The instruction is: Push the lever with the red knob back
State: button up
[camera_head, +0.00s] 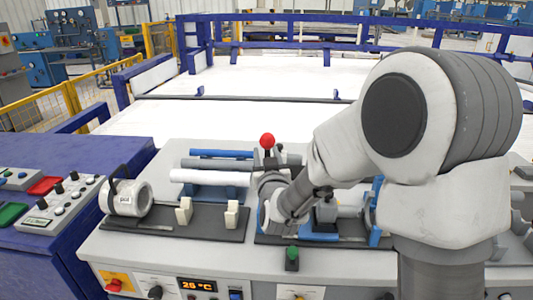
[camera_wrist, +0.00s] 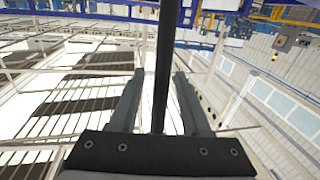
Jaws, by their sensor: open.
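The red knob (camera_head: 267,140) stands above the grey machine bench, just beyond the end of my arm in the head view. The lever's dark rod (camera_wrist: 163,60) runs upright through the wrist view; the knob is not seen there. My gripper (camera_wrist: 160,73) is open, with one finger on each side of the rod and a visible gap to both. In the head view my wrist is just below the knob, and it hides the lower part of the lever.
A white pipe (camera_head: 210,176) and a blue pipe (camera_head: 221,153) lie left of my wrist. A white cylinder (camera_head: 129,198) marked "pol" sits farther left. A small green-topped button (camera_head: 292,254) is at the bench front. A blue-railed white bed (camera_head: 240,115) lies behind.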

jog(key=shift+w, duration=0.1)
grip_shut()
dwell(1.4)
